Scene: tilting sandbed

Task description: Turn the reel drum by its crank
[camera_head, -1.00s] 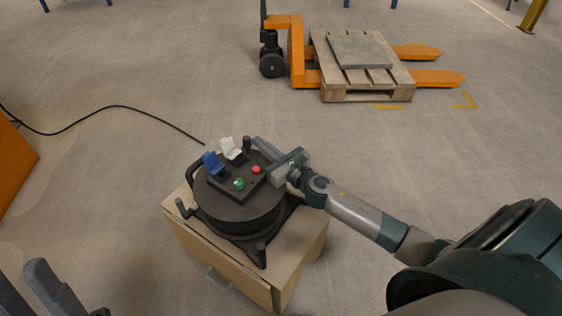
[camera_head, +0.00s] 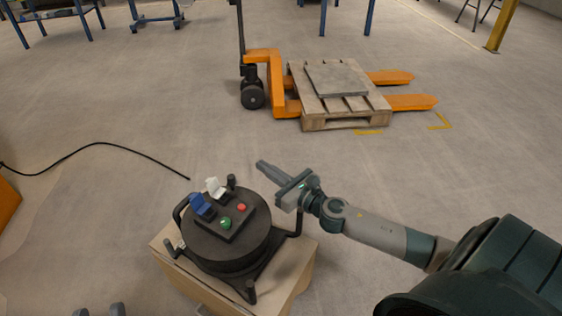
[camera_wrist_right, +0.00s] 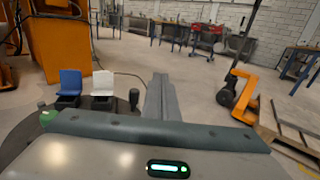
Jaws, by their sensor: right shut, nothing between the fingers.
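The reel drum (camera_head: 214,252) is a black round drum lying flat in a black frame with several posts. Its top panel carries a raised blue flap, a raised white flap, a green button and a red button. A short upright black knob (camera_head: 231,182) stands at its far edge; it looks like the crank handle, but I cannot be sure. It also shows in the right wrist view (camera_wrist_right: 134,97). My right gripper (camera_head: 261,165) is shut and empty, beyond and right of the knob, apart from it. My left gripper (camera_head: 98,311) barely shows at the bottom edge, its fingertips apart.
The drum stands on a light brown box (camera_head: 301,270). A black cable (camera_head: 100,144) lies on the floor at left. An orange pallet jack (camera_head: 276,78) with a wooden pallet (camera_head: 345,122) stands behind. The floor between is clear.

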